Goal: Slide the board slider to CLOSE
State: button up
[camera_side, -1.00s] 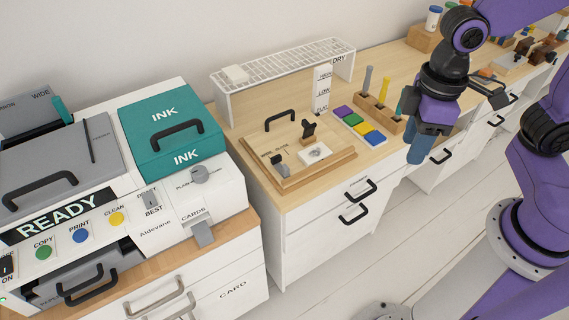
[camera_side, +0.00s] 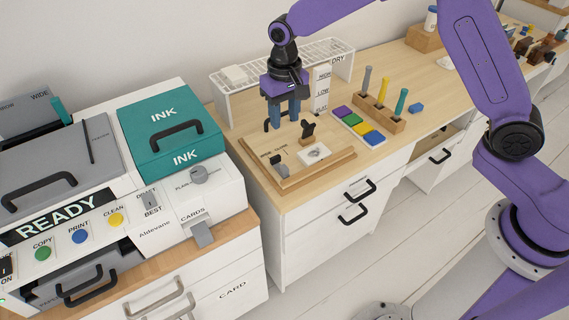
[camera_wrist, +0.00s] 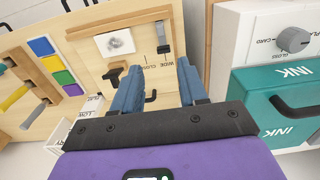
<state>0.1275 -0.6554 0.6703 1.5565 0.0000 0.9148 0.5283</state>
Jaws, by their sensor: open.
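The wooden board (camera_side: 325,168) lies on the desk. Its slider (camera_side: 281,168), with a grey and dark tab, is at the board's front left. Lettering reading WIDE and CLOSE is printed beside it. In the wrist view, the slider (camera_wrist: 163,47) is near the top of the board, just beyond the fingertips. My gripper (camera_side: 284,123) is above the board's back part, apart from the slider. Its two blue fingers, also in the wrist view (camera_wrist: 154,68), are open with nothing between them. They partly cover the black arched handle (camera_wrist: 151,97).
A dark T-shaped knob (camera_side: 308,131) and a white plate (camera_side: 315,153) are on the board. A white rack (camera_side: 228,105) stands behind. Colour blocks (camera_side: 359,126) lie to the right. The printer's teal ink box (camera_side: 190,125) is to the left.

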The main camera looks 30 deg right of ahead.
aim_at(285, 166)
notch_tip(285, 166, down, 17)
jog(key=shift+f, duration=0.15)
dwell(0.5)
jog(key=shift+c, duration=0.3)
jog(key=shift+d, duration=0.1)
grip_shut()
